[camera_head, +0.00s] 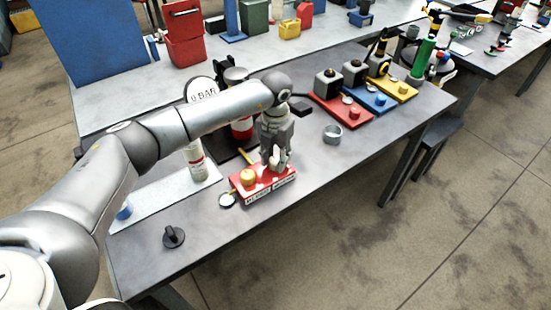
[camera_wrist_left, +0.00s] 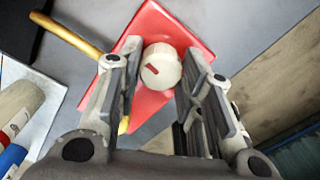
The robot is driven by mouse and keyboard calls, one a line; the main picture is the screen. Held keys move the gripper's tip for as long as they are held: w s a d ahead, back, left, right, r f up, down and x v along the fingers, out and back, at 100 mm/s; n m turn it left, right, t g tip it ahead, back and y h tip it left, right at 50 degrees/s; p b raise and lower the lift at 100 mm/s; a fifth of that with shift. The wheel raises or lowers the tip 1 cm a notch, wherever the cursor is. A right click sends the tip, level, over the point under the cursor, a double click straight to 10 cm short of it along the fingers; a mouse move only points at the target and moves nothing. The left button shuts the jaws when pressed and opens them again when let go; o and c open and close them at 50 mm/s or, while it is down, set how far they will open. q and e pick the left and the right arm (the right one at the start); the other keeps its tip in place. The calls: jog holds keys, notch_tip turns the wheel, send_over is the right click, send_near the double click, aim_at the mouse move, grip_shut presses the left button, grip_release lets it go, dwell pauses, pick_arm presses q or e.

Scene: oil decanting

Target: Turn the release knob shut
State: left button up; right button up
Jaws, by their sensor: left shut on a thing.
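The release knob (camera_wrist_left: 161,67) is a round cream-white cap with a short red mark, set on a red block. My left gripper (camera_wrist_left: 153,72) has one finger on each side of it and is shut on it. In the head view my left gripper (camera_head: 275,163) points down onto the right part of the red block (camera_head: 262,187), which has a labelled front face. The gripper mostly hides the knob there. My right gripper is not in view.
A white bottle (camera_head: 196,163) stands left of the block on a pale mat (camera_head: 150,199). A black knob-like piece (camera_head: 173,237) lies at the front left. A metal ring (camera_head: 332,134) and red, blue and yellow bases (camera_head: 340,111) are to the right.

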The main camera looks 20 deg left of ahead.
aim_at(275, 159)
pick_arm(q)
jog(key=shift+n, duration=0.6)
jog(key=o, duration=1)
notch_tip(275, 159, up, 12)
